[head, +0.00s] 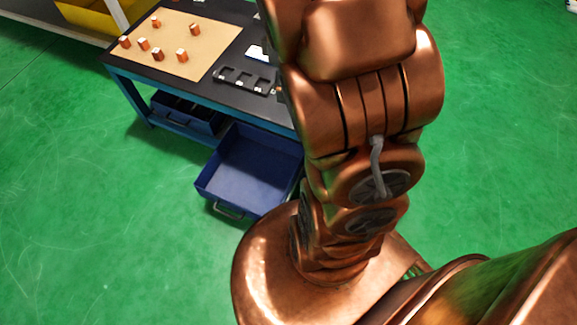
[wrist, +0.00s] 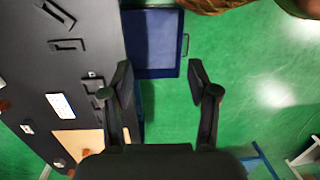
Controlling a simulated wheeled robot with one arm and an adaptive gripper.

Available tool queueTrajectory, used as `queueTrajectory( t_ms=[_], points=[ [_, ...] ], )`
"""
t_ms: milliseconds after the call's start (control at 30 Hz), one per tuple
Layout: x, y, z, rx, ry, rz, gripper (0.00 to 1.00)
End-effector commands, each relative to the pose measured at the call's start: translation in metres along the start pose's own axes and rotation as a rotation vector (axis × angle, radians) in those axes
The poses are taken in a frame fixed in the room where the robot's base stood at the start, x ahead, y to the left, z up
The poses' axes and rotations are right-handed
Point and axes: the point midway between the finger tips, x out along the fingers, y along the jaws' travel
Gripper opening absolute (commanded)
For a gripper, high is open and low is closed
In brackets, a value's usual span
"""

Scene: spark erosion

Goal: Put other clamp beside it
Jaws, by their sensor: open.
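My gripper (wrist: 158,78) is open and empty, its two dark fingers spread over green floor and the front of an open blue drawer. In the wrist view, two dark angular pieces lie on the black tabletop: one at the upper left (wrist: 58,13) and one below it (wrist: 67,45). They may be clamps, but I cannot tell for sure. My gripper is to the right of both, touching neither. In the head view my arm hides my gripper and part of the table. A black slotted piece (head: 245,80) lies near the table's front edge there.
The open blue drawer (head: 248,172) looks empty and juts out below the table (head: 225,30). A tan mat (head: 185,32) carries several copper blocks (head: 158,54). A white card (wrist: 60,105) lies on the tabletop. Green floor is clear at the left.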

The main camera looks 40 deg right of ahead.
Motion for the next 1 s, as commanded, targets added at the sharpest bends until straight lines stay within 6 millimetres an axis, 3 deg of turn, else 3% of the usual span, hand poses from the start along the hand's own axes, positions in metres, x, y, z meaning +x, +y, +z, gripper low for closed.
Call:
queueTrajectory(
  t_ms=[100,267,600,800,1000],
  points=[
    [-0.007,-0.040,0.004,0.077,-0.011,-0.014,0.60],
    [-0.013,-0.087,0.014,0.187,-0.030,-0.027,0.60],
    [-0.012,-0.178,0.056,0.392,-0.099,-0.034,0.60],
    [-0.007,-0.210,0.081,0.477,-0.132,-0.019,0.60],
    [-0.005,-0.221,0.092,0.513,-0.145,-0.007,0.60]
  ],
)
